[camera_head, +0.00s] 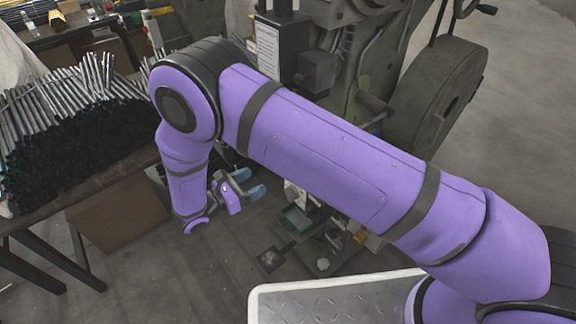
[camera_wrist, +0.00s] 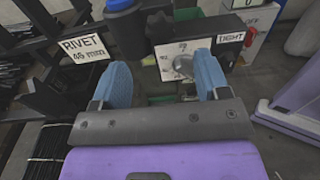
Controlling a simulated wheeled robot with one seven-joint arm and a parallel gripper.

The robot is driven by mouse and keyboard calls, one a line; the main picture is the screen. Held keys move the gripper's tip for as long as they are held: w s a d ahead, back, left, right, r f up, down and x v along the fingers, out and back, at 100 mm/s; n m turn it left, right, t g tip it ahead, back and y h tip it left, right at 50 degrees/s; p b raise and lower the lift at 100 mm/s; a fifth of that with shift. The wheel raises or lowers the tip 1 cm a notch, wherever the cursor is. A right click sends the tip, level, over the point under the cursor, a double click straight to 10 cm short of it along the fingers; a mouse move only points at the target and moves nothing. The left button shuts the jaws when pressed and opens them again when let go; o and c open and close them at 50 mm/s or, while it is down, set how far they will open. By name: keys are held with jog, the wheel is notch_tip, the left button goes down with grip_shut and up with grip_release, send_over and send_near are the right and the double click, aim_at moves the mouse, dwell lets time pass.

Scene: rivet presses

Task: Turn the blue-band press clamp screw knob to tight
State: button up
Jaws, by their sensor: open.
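The clamp screw knob (camera_wrist: 186,65) is a grey round knob on a white dial plate (camera_wrist: 168,60) with small marks. It shows between my fingers in the wrist view, nearer the right one. A "TIGHT" label (camera_wrist: 230,38) sits on the dark bar to its upper right. A blue band (camera_wrist: 120,4) shows on a dark post at the top. My gripper (camera_wrist: 162,72) is open, with a blue-padded finger on each side and nothing held. I cannot tell the knob's setting or whether a finger touches it. The head view shows my gripper (camera_head: 250,184) low beside the press (camera_head: 350,75); the knob is not clear there.
A "RIVET 45 mm" sign (camera_wrist: 86,47) is left of the dial. A white box with a counter (camera_wrist: 256,18) stands at upper right. Floor shows below my gripper.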

jog(key=shift+n+t, duration=0.3)
jog(key=x, duration=0.3)
jog(key=f+x, duration=0.1)
jog(key=x, duration=0.6)
jog(key=shift+d+f, duration=0.2)
jog(key=shift+d, duration=0.05)
jog(key=shift+c, duration=0.5)
jog(key=c, duration=0.8)
jog(key=shift+c, duration=0.2)
